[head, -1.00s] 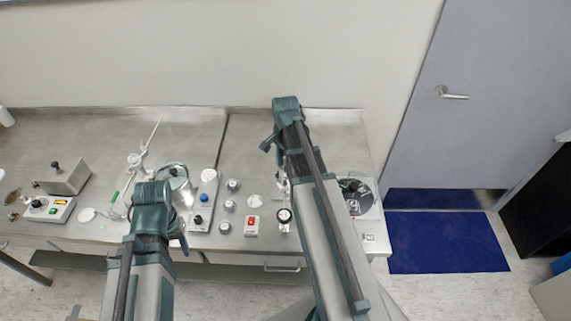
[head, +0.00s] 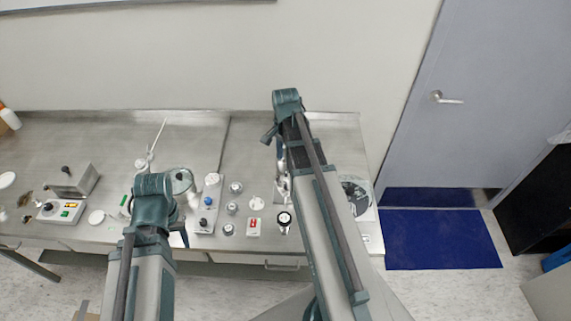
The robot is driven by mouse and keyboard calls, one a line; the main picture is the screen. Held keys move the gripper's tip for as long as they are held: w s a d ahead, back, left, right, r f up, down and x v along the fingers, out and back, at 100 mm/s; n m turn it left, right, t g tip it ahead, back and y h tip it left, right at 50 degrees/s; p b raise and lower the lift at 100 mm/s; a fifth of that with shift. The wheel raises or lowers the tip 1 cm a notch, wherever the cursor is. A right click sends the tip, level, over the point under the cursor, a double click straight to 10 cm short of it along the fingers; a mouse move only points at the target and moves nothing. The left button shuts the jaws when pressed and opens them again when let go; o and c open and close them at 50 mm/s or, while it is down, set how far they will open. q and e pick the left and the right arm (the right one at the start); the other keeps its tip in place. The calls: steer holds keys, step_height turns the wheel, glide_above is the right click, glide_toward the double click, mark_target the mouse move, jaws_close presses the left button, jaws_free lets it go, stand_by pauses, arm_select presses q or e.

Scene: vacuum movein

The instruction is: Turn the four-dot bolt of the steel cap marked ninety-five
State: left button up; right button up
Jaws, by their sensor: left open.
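No marking of ninety-five and no four-dot bolt can be made out at this size. Several small steel caps (head: 236,187) stand mid-bench. My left gripper (head: 182,236) is open over the bench's front edge, its fingers mostly hidden behind my wrist. My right gripper (head: 268,135) is above the back of the bench, largely hidden by its arm; its jaws cannot be judged.
The steel bench (head: 105,135) runs along the wall. A blue mat (head: 442,240) lies before the door (head: 450,150).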

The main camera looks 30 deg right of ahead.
mark_target(285, 184)
steer(key=n, duration=1.1)
step_height(285, 184, down, 14)
steer(key=b, duration=1.4)
steer(key=shift+r, duration=0.1)
jaws_close()
